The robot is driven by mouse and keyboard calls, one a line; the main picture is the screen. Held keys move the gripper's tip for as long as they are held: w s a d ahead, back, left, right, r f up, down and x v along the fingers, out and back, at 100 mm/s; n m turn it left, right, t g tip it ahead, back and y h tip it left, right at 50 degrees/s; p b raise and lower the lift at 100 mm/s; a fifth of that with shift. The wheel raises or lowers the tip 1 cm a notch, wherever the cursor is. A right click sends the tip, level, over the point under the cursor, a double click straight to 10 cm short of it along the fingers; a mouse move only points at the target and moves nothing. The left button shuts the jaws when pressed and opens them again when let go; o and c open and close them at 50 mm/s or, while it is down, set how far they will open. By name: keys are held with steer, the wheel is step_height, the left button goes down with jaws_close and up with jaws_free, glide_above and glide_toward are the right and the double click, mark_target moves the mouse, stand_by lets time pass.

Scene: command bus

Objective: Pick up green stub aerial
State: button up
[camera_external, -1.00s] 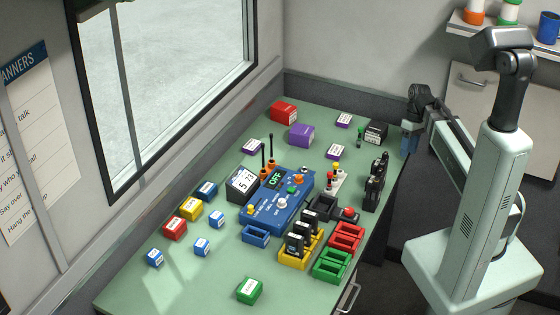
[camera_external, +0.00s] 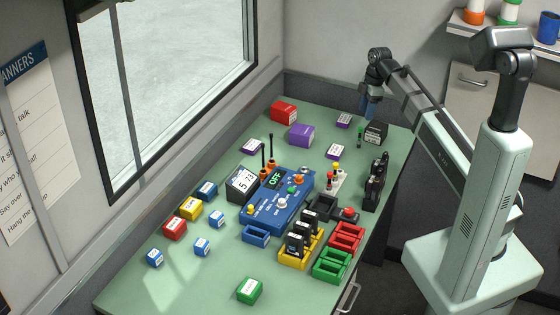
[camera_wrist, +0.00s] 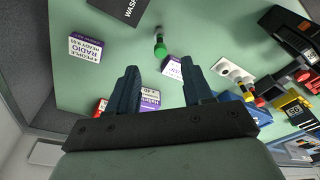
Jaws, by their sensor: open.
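The green stub aerial (camera_external: 360,135) is a small green piece standing at the back right of the table, just left of a black box. In the wrist view the green aerial (camera_wrist: 160,47) lies ahead of my fingertips, roughly centred between them, with a thin stem. My gripper (camera_external: 369,112) is open and points down above the back right of the table. The wrist view shows its two blue fingers (camera_wrist: 160,68) spread with nothing held between them. The gripper is near the aerial but apart from it.
The black box (camera_external: 376,132) stands close beside the aerial. Purple-and-white boxes (camera_external: 343,120) (camera_external: 333,152) lie nearby. A white block with coloured knobs (camera_external: 336,180) and a black rack (camera_external: 376,182) stand nearer the front. The blue console (camera_external: 276,207) fills the middle.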

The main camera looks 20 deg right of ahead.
mark_target(361, 128)
steer(key=shift+w+a+f, duration=0.1)
steer(key=shift+a+f, duration=0.25)
steer(key=shift+f, duration=1.45)
steer(key=shift+s+a+f, duration=0.1)
steer(key=shift+a+f, duration=0.2)
steer(key=shift+f, duration=1.5)
steer(key=shift+w+a+f, duration=0.1)
steer(key=shift+a+f, duration=0.25)
steer(key=shift+f, duration=1.45)
steer(key=shift+c, duration=0.3)
jaws_close()
